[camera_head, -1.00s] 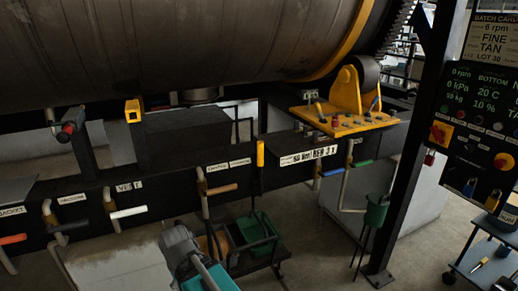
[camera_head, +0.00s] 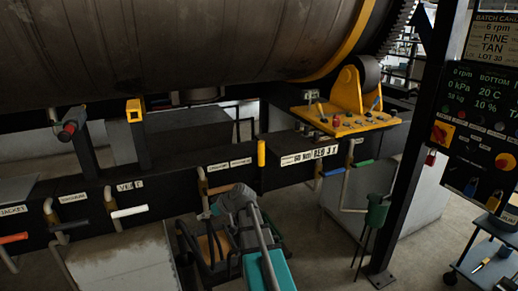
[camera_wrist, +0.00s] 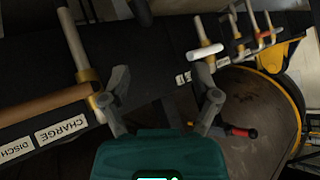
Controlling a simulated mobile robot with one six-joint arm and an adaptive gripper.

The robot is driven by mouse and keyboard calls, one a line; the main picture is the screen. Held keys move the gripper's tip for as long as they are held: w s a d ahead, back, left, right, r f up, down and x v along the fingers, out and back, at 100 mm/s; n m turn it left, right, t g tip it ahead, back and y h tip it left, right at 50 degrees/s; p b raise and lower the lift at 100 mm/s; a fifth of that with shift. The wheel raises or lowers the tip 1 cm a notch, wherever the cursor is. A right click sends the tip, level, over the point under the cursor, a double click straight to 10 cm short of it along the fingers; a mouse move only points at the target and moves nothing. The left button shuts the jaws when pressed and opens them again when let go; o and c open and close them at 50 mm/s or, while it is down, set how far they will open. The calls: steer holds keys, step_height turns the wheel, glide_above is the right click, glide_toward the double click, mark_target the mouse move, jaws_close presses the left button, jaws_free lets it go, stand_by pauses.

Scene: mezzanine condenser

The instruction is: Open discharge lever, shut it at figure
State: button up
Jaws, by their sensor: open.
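The discharge lever, with a brown handle (camera_head: 221,188), is on the dark rail beside the labels reading charge and discharge. In the wrist view its brown handle (camera_wrist: 45,108) lies level at the left, meeting a brass-coloured pivot (camera_wrist: 92,92). My gripper (camera_head: 217,207) is open, just below the handle in the head view. In the wrist view my gripper (camera_wrist: 165,95) has one finger close to the pivot, with nothing between the fingers; whether it touches cannot be told. The display panel (camera_head: 480,100) shows small figures, seemingly 38 kg, with 0 rpm and 0 kPa.
Other levers share the rail: orange (camera_head: 14,238), grey (camera_head: 70,226), white (camera_head: 128,212), blue (camera_head: 332,172) and green (camera_head: 362,163). A yellow post (camera_head: 261,153) stands right of the brown handle. A big drum (camera_head: 180,45) hangs above.

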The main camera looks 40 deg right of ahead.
steer(key=w+d+r+t+h, duration=0.1)
steer(key=w+d+r+t, duration=0.15)
steer(key=d, duration=0.55)
steer(key=w+d+r+t, duration=0.1)
steer(key=d+r+t, duration=0.2)
steer(key=d, duration=0.5)
steer(key=m+t+h, duration=0.3)
steer(key=t+h, duration=0.1)
steer(key=h, duration=0.1)
glide_toward(263, 148)
steer(key=s, duration=0.2)
steer(key=shift+w, duration=0.2)
steer(key=w, duration=1.3)
steer(key=shift+w+d, duration=0.15)
steer(key=shift+w, duration=0.15)
steer(key=shift+c, duration=0.3)
jaws_close()
